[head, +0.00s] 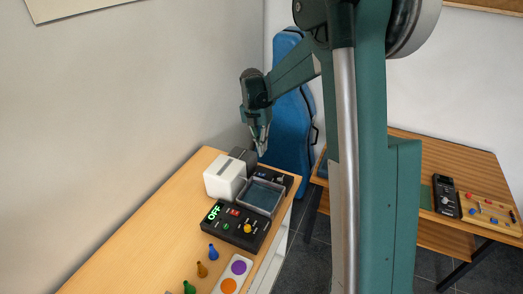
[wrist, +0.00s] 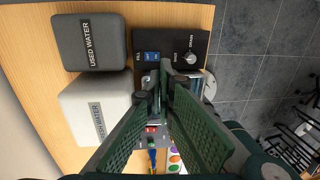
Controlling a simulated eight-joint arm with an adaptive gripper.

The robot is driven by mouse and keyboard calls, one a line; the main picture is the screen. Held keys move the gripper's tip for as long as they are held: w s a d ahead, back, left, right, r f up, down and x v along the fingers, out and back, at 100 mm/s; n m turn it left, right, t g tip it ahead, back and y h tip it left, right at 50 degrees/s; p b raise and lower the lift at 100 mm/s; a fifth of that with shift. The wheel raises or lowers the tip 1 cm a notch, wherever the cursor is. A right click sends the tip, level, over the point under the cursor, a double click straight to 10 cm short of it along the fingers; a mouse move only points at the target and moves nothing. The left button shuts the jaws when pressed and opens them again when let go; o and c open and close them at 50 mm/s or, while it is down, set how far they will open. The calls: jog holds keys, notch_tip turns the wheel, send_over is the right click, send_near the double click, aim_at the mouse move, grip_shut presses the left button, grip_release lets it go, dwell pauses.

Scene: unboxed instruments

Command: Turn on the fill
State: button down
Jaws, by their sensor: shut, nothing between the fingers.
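A black panel (wrist: 170,44) has a blue switch (wrist: 152,57) beside a label that appears to read FILL, and a round silver knob (wrist: 190,58) beside a DRAIN label. Which way the switch is set is too small to tell. In the head view the panel (head: 286,179) lies at the table's far end, with the blue switch (head: 261,175) at its left. My gripper (head: 261,151) is shut and empty, pointing down above the panel. In the wrist view my gripper (wrist: 161,80) covers part of the panel's near edge; its fingertips appear just short of the switch.
A dark grey USED WATER box (wrist: 70,55) and a white WATER box (wrist: 78,108) stand left of the panel. A clear-walled tray (head: 262,194) and a black control box (head: 222,232) showing green OFF sit nearer.

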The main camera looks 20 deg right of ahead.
aim_at(264, 175)
jog(key=f, duration=0.8)
jog(key=s+d+f, duration=0.1)
jog(key=f, duration=0.3)
jog(key=shift+f+p, duration=0.15)
jog(key=shift+p, duration=0.15)
jog(key=shift+s+d+f+t+y+b, duration=0.25)
jog(key=shift+f+t+y+b, duration=0.15)
jog(key=shift+f+b, duration=0.3)
jog(key=shift+w+a+r, duration=0.1)
jog(key=shift+r, duration=0.15)
jog(key=shift+w+a+r, duration=0.1)
jog(key=shift+w+a, duration=0.05)
jog(key=shift+w+a+r, duration=0.2)
jog(key=shift+w+a, duration=0.15)
jog(key=shift+w, duration=0.05)
